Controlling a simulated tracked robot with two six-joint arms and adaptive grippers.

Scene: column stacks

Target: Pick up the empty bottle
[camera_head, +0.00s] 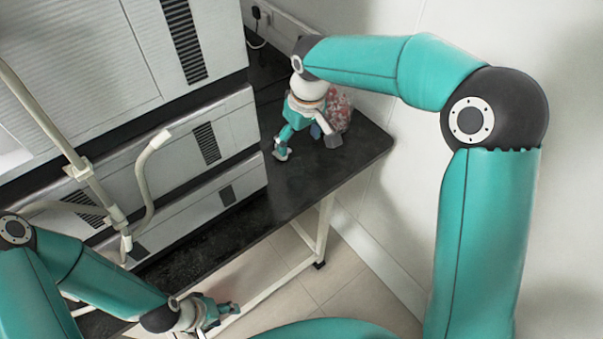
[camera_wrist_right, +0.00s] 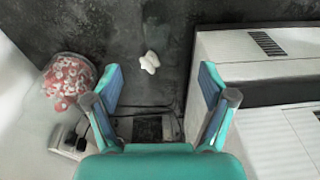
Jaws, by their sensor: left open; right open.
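I cannot make out an empty bottle for certain in either view. My right gripper (camera_head: 307,146) is open above the far end of the dark bench. In the right wrist view its two fingers (camera_wrist_right: 160,72) stand apart with nothing between them. A clear container of red and white pieces (camera_wrist_right: 68,80) stands left of the fingers. It also shows in the head view (camera_head: 341,108), partly hidden behind the gripper. A small white object (camera_wrist_right: 149,62) lies on the bench ahead of the fingertips. My left gripper (camera_head: 218,318) is open and empty, low near the bench's front edge.
The dark bench top (camera_head: 330,170) is bare toward its right corner. Large white cabinet-like units (camera_head: 215,130) stand along its left side, with a pale tube frame (camera_head: 88,175) before them. A wall socket (camera_head: 261,14) and cable are behind. White wall lies close on the right.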

